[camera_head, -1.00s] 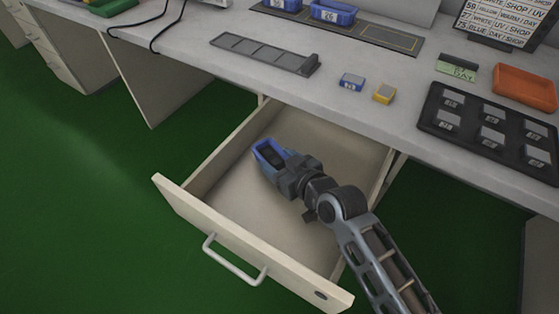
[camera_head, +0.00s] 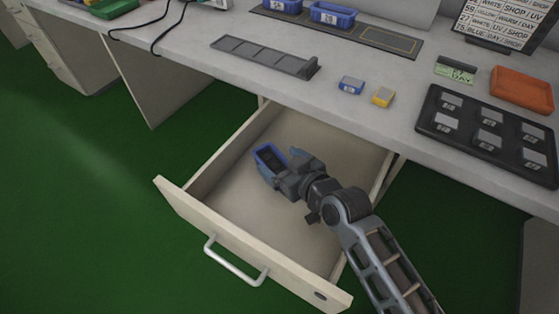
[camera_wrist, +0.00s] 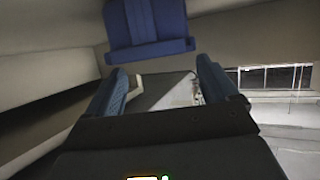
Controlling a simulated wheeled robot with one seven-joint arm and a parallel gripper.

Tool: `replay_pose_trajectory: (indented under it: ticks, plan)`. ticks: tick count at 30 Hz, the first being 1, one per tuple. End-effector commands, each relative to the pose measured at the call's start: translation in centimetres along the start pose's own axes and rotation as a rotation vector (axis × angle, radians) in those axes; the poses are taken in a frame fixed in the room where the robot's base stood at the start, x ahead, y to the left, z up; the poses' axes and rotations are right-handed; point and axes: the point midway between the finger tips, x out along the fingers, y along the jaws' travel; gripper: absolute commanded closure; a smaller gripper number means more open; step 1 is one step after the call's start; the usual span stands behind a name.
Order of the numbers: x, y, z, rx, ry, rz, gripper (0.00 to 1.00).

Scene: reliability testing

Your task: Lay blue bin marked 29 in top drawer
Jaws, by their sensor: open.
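The blue bin (camera_head: 268,157) is in the open top drawer (camera_head: 232,205), near its left side wall, with its open top showing in the head view. Its marking cannot be read. In the wrist view the blue bin (camera_wrist: 147,24) is at the top of the picture, beyond my fingertips. My gripper (camera_head: 283,164) is inside the drawer, right by the bin. Its blue fingers (camera_wrist: 168,85) are spread apart with nothing between them. Whether the bin rests flat on the drawer floor is hard to tell.
The desk top above the drawer holds a blue block (camera_head: 350,85), a yellow block (camera_head: 383,96), a black tray (camera_head: 425,118) of grey pieces and an orange tray (camera_head: 522,90). Two blue bins stand at the back, one of them here (camera_head: 332,15). The drawer's right half is bare.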

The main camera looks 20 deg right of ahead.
Motion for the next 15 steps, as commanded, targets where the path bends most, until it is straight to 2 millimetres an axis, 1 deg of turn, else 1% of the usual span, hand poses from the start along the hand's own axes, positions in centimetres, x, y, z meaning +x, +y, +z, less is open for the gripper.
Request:
replay_pose_trajectory:
  ticks: [1,6,10,15]
  plan:
    - [-1.2,0.0,0.3,0.000,-0.006,0.001,0.13]
    - [-4.1,0.0,0.2,0.001,-0.005,0.000,0.13]
    - [-5.6,0.0,0.2,0.001,-0.003,0.001,0.13]
    - [-6.4,0.0,0.2,0.001,-0.003,0.000,0.13]
